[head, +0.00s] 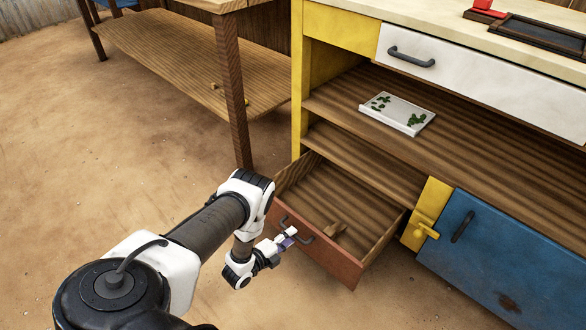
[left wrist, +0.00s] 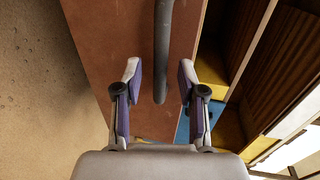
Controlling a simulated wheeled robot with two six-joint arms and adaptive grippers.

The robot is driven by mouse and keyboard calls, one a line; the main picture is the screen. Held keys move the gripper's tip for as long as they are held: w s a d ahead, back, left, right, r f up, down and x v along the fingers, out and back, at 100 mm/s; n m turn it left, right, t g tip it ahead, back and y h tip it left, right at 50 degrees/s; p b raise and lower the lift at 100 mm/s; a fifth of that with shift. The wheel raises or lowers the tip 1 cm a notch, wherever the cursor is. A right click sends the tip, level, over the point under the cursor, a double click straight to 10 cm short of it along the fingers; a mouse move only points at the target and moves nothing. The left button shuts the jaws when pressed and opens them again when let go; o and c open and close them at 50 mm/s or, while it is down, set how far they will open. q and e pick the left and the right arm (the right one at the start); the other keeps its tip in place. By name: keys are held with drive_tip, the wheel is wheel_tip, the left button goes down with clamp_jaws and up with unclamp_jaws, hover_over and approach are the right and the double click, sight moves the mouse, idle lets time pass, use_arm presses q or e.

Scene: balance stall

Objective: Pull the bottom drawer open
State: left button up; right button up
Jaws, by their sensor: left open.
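The bottom drawer (head: 345,264) has a reddish-brown front and stands pulled out of the cabinet, its wooden inside showing. Its dark bar handle (head: 305,239) is on the front. My left gripper (head: 289,238) is at this handle, with its fingers open. In the left wrist view the handle (left wrist: 163,40) runs down between the two open fingertips of my left gripper (left wrist: 160,74), with gaps at both sides. The drawer front (left wrist: 110,30) fills the area behind it. My right gripper is not in view.
A white tray with green bits (head: 398,113) lies on the shelf above. A table leg (head: 233,100) stands behind left. The floor in front is clear.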

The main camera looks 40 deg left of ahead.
use_arm(q)
drive_tip(key=v, duration=0.9)
drive_tip(key=shift+s, duration=0.3)
